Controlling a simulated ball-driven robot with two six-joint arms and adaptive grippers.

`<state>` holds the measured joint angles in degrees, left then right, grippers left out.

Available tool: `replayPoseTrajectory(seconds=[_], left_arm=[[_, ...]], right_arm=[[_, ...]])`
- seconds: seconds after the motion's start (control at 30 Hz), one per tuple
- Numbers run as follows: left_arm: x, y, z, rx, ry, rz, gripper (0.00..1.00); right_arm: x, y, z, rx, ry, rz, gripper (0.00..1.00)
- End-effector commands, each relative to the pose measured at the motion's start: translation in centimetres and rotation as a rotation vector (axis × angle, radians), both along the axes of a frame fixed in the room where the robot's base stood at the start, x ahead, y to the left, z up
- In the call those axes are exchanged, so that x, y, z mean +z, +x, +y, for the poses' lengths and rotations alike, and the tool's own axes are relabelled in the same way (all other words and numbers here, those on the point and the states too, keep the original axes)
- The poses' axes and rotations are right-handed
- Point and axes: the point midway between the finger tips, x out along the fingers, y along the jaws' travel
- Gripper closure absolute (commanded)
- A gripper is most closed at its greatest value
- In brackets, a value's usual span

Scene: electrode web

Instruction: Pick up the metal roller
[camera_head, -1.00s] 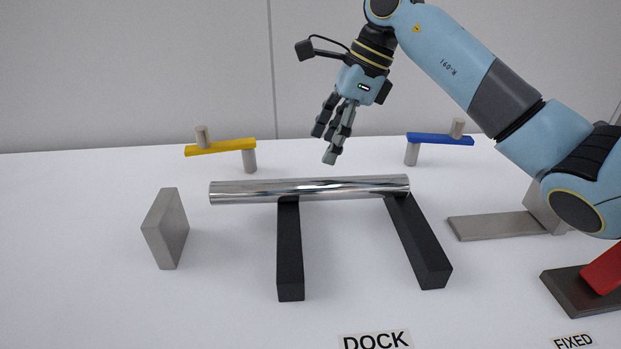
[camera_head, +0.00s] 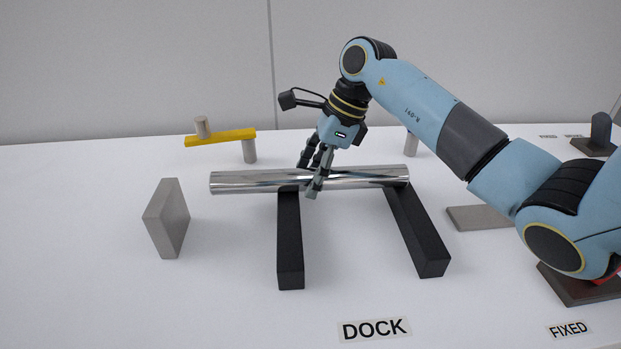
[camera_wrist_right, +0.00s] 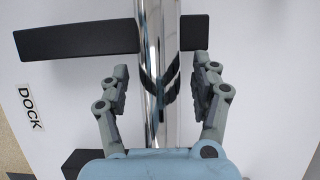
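The metal roller (camera_head: 370,177) is a shiny chrome cylinder lying level across two black rails, the left rail (camera_head: 290,245) and the right rail (camera_head: 420,235). My right gripper (camera_head: 311,184) is lowered over the roller, a little left of its middle and near the left rail. In the right wrist view the roller (camera_wrist_right: 152,60) runs between the two fingers of the gripper (camera_wrist_right: 163,85). The fingers stand apart on either side of it, with a visible gap, so the gripper is open. My left gripper is in neither view.
A grey block (camera_head: 167,218) stands left of the rails. A yellow bar (camera_head: 222,137) on a post stands behind at the left. A grey plate (camera_head: 478,217) lies to the right. DOCK (camera_head: 374,329) and FIXED (camera_head: 568,329) labels lie in front. The front left table is clear.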

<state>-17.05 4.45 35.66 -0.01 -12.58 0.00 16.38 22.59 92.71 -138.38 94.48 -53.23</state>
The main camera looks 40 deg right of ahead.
Motion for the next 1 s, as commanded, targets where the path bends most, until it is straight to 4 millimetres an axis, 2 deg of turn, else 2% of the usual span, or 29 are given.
replayPoseTrajectory(seconds=[0.07, 0.47, 0.83, 1.0], left_arm=[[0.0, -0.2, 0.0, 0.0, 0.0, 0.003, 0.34], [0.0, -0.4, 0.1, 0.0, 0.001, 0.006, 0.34], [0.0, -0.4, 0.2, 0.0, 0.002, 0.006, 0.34], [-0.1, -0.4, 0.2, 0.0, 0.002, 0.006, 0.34]], right_arm=[[0.0, 0.0, 0.0, 0.0, 0.0, 0.0, 0.48], [0.0, 0.0, 0.0, 0.0, 0.0, 0.0, 1.0], [0.3, 0.1, 0.0, 0.0, 0.001, -0.003, 1.0], [1.6, 0.1, -0.1, 0.001, 0.0, -0.004, 1.0]])
